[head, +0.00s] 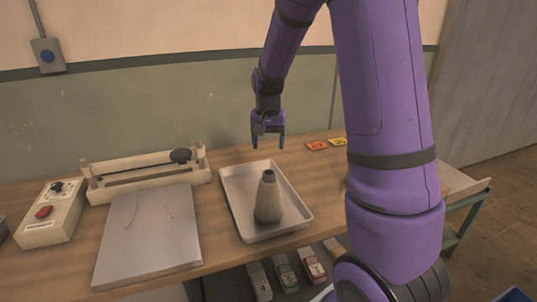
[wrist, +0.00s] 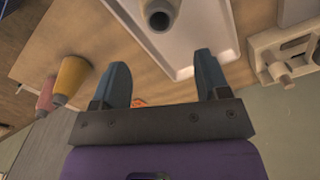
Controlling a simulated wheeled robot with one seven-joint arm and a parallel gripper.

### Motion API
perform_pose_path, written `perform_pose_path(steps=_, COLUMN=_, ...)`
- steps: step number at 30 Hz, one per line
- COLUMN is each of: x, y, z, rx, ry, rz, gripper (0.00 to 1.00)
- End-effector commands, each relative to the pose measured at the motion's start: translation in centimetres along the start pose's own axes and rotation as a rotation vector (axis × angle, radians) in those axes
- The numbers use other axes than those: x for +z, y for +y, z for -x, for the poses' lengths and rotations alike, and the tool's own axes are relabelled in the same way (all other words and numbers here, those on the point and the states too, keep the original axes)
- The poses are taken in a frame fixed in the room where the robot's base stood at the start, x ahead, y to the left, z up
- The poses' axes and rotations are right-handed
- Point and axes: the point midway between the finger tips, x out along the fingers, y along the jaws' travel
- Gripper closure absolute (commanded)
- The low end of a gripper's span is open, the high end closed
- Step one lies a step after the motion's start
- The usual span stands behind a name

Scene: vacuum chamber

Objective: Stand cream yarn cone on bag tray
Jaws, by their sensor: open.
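My gripper (head: 268,141) is open and empty, above the bench behind the tray in the head view. Its two fingers (wrist: 160,80) are apart, and the cone is clear of them.
A sealer-like bar device (head: 145,170), a grey plate (head: 148,240) and a control box (head: 50,212) stand left of the tray. The wrist view shows yellow (wrist: 71,76) and pink (wrist: 46,93) cones. My arm hides the bench's right part.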

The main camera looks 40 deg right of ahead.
Motion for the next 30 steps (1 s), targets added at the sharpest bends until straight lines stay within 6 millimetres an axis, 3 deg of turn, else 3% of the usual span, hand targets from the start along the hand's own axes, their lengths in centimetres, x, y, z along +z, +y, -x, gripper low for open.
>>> perform_pose_path(steps=5, x=0.5, y=-0.1, z=1.4, rx=-0.007, ry=0.008, rz=0.011, gripper=0.31)
perform_pose_path(steps=10, x=3.2, y=-0.2, z=5.0, rx=-0.041, ry=0.047, rz=0.077, gripper=0.31)
perform_pose_path(steps=21, x=13.2, y=1.0, z=13.4, rx=-0.122, ry=0.186, rz=0.307, gripper=0.31)
perform_pose_path(steps=30, x=21.6, y=3.5, z=16.9, rx=-0.159, ry=0.314, rz=0.490, gripper=0.31)
